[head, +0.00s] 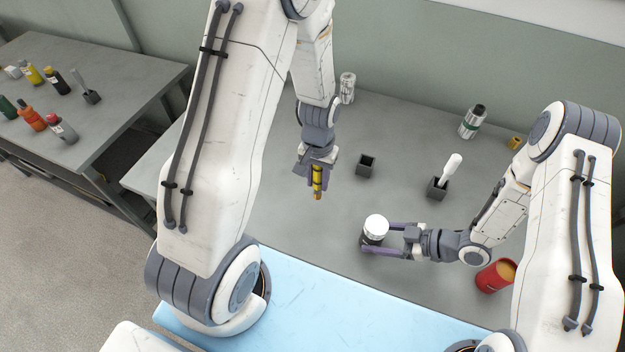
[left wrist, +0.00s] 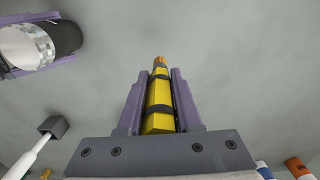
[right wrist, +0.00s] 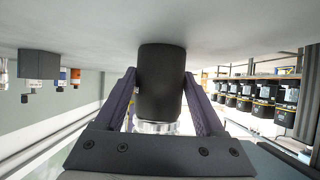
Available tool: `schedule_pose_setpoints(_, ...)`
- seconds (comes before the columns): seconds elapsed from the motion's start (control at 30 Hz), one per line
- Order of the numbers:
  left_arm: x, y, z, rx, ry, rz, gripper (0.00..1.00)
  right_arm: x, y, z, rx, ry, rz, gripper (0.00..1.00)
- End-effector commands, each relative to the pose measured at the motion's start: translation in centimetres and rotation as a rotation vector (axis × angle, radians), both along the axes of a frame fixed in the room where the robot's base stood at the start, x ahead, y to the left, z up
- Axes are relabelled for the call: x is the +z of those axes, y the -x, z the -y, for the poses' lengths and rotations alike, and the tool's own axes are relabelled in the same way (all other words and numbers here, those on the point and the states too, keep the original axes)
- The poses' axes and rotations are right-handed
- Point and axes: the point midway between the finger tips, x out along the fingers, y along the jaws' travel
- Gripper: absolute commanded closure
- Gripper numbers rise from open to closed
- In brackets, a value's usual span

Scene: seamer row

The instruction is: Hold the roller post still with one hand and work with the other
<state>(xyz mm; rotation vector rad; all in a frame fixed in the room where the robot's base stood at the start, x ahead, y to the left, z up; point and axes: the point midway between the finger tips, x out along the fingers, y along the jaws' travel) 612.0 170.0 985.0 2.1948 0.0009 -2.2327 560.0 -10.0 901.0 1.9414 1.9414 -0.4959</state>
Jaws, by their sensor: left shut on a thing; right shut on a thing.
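The roller post, a dark cylinder with a white and silver top (head: 376,223), stands upright on the grey table. My right gripper (head: 374,240) is shut around its dark lower part, which fills the gap between the fingers in the right wrist view (right wrist: 161,80). The post and right fingers also show at the upper left of the left wrist view (left wrist: 30,45). My left gripper (head: 316,176) is shut on a yellow tool with black bands and an orange-brown tip (left wrist: 158,95). It holds the tool tip-down, left of and apart from the post.
An empty dark square holder (head: 366,160) stands behind the post. Another dark holder (head: 438,188) carries a white-handled tool (head: 452,166). A red container (head: 494,277) sits near my right arm. Cans (head: 347,88) (head: 472,122) stand at the back. A side table (head: 120,75) holds several bottles.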

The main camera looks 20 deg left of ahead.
Motion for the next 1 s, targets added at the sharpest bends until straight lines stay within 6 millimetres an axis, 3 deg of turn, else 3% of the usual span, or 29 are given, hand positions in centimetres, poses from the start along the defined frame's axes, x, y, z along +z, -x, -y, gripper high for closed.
schedule_pose_setpoints(0.17, 4.3, -0.2, 5.7, 0.002, 0.033, -0.046, 1.00, 0.0, 0.0, 0.0, 0.000, 0.001, 0.000, 0.60)
schedule_pose_setpoints(0.3, 8.0, 1.0, 10.3, 0.003, 0.069, -0.103, 1.00, 0.0, 0.0, 0.0, 0.000, 0.001, 0.000, 0.60)
schedule_pose_setpoints(0.53, 12.2, 3.3, 15.2, -0.005, 0.111, -0.177, 1.00, 0.0, 0.0, 0.0, 0.000, 0.001, 0.000, 0.60)
schedule_pose_setpoints(0.73, 12.9, 4.1, 16.3, -0.008, 0.119, -0.201, 1.00, 0.0, 0.0, 0.0, 0.000, 0.001, 0.000, 0.60)
schedule_pose_setpoints(1.0, 10.3, 4.2, 16.2, -0.007, 0.118, -0.203, 1.00, 0.0, 0.0, 0.0, 0.000, 0.001, 0.000, 0.60)
